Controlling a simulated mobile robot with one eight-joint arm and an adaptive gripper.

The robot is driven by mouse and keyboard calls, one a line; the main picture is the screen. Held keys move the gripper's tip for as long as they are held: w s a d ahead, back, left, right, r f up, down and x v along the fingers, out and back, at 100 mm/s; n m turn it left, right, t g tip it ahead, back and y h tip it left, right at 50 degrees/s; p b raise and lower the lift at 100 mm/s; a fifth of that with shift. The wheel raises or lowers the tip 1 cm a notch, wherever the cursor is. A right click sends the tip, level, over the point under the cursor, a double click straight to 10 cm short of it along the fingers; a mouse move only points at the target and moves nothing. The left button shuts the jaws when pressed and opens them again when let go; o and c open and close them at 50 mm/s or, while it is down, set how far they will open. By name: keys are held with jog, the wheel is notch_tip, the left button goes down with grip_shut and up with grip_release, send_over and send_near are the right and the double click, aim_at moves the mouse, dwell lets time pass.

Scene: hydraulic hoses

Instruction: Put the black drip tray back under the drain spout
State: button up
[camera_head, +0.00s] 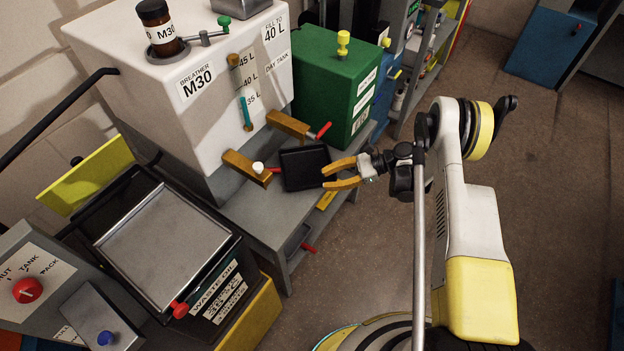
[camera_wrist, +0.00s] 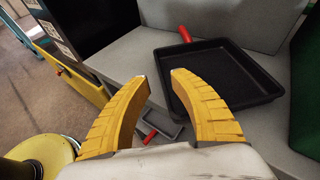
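The black drip tray (camera_head: 305,168) is square and shallow and lies flat on the grey bench ledge in front of the white tank. It looks empty; it also shows in the wrist view (camera_wrist: 225,75). Two brass-coloured spouts stick out of the tank: the left one (camera_head: 243,166) ends beside the tray's left side, and the right one (camera_head: 288,124) is behind the tray. No label tells which is the drain spout. My gripper (camera_head: 325,178) is open at the tray's right side. In the wrist view, my gripper (camera_wrist: 160,77) has one finger overlapping the tray's near wall; contact is unclear.
The green tank (camera_head: 335,85) stands behind right of the tray. A red handle (camera_head: 323,130) sits by the right spout. The waste oil unit (camera_head: 165,240) with its metal pan is at front left. Open floor (camera_head: 560,190) lies to the right.

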jog(key=w+d+r+n+t+h, duration=0.1)
jog(key=w+d+r, duration=0.1)
jog(key=r, duration=0.5)
jog(key=w+d+r+n+h, duration=0.1)
jog(key=w+d+r, duration=0.1)
jog(key=r, duration=0.4)
jog(key=s+r+n+t+h, duration=0.2)
jog(key=s+r+n+h, duration=0.2)
jog(key=r, duration=1)
jog(key=s+d+r+n+t+h, duration=0.1)
jog(key=s+r+n+h, duration=0.3)
jog(key=s+r, duration=0.55)
jog(key=s+d+n+t+h, duration=0.3)
jog(key=s+n, duration=0.4)
jog(key=s, duration=0.7)
jog(key=shift+s+d+r+h+p, duration=0.25)
jog(key=shift+d+r+p, duration=0.2)
jog(key=shift+d, duration=0.45)
